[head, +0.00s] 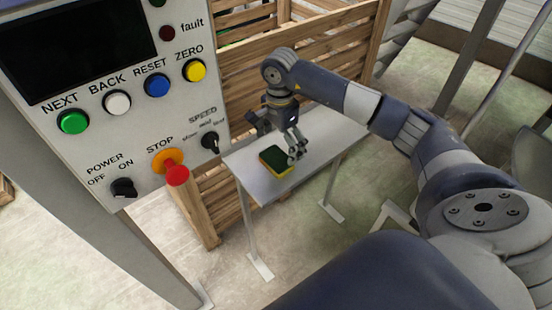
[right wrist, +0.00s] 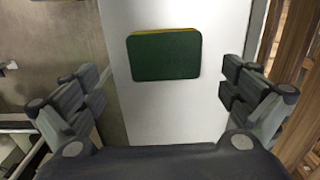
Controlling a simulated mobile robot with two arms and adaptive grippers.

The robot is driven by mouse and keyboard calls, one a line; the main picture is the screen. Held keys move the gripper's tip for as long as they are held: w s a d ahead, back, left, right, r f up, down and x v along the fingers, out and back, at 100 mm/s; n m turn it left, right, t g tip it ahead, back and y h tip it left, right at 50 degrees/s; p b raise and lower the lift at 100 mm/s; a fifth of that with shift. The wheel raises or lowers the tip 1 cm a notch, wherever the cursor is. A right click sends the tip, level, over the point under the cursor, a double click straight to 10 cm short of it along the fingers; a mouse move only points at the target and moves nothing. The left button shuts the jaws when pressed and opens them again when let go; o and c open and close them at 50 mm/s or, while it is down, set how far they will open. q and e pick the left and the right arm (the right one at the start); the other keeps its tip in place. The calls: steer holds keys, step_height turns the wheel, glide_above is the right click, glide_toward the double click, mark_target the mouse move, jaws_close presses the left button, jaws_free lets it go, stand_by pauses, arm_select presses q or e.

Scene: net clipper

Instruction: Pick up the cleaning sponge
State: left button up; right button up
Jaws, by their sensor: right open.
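The cleaning sponge (head: 275,161) lies flat on a narrow white table, near its left end in the head view. It is yellow with a dark green top. My right gripper (head: 295,150) is just above the table, close to the sponge on its right side in the head view. In the right wrist view the sponge (right wrist: 164,55) shows its green face, ahead of and between the open fingers of the right gripper (right wrist: 165,100). The fingers are apart from it and hold nothing. My left gripper is not in view.
The white table (head: 325,140) is otherwise bare. A wooden crate (head: 300,47) stands behind it. A control panel (head: 120,85) with coloured buttons and a red stop knob stands at the left, close to the table's left end. Floor shows in front.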

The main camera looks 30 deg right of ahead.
mark_target(277, 158)
steer(key=shift+w+f, duration=0.1)
steer(key=shift+f, duration=0.2)
steer(key=f, duration=0.1)
steer(key=f+p, duration=0.1)
steer(key=f, duration=0.2)
steer(key=shift+w+a+f+p, duration=0.15)
steer(key=shift+w+a+p, duration=0.1)
steer(key=shift+p, duration=0.1)
steer(key=shift+f, duration=0.45)
steer(key=shift+c, duration=0.2)
steer(key=c, duration=0.4)
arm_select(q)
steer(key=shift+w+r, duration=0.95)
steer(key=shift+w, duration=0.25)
arm_select(e)
steer(key=shift+c, duration=1.4)
